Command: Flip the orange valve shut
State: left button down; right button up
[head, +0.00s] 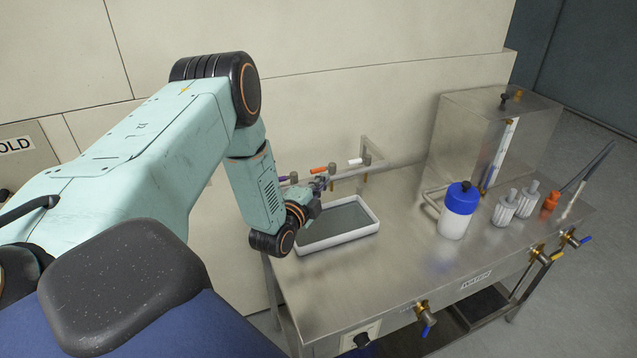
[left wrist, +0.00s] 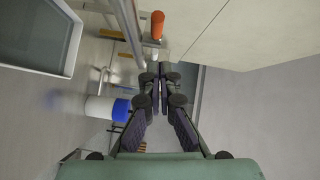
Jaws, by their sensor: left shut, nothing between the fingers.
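The orange valve (head: 318,170) sits on a pipe along the wall, behind the white tray (head: 340,242). Its handle lies roughly along the pipe in the head view. In the left wrist view the orange handle (left wrist: 157,25) shows at the top, just beyond my fingertips. My left gripper (head: 319,185) is close to the valve, in front of it and a little below in the head view. In the left wrist view the left gripper (left wrist: 154,73) has its fingers together with nothing between them. I cannot tell whether it touches the handle. My right gripper is not in view.
A purple-handled valve (head: 283,178) and a white-handled valve (head: 355,161) flank the orange one. A blue-capped bottle (head: 457,212), several small containers and a clear box (head: 470,135) stand to the right. The steel table (head: 400,265) is clear in front of the tray.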

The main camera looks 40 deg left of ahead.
pick_arm(q)
jog(key=shift+s+a+r+p, duration=0.6)
jog(key=shift+s+a, duration=0.55)
jog(key=shift+s, duration=4.05)
jog(key=s+d+f+n+g+h, duration=0.3)
jog(key=s+d+f+n+g, duration=0.15)
jog(key=d+f, duration=0.4)
jog(key=s+d+f+n+g+h, duration=0.25)
jog(key=s+d+f+g, duration=0.3)
jog(key=d, duration=0.65)
jog(key=s+d+n+g+y, duration=0.1)
jog(key=s+d+n+g, duration=0.2)
jog(key=s, duration=0.7)
jog(key=s+d+n+g+y, duration=0.1)
jog(key=s+n+g, duration=0.3)
jog(key=s, duration=0.6)
notch_tip(320, 180, down, 23)
jog(key=b, duration=2.2)
jog(key=shift+w+d+r, duration=0.15)
jog(key=shift+w, duration=0.25)
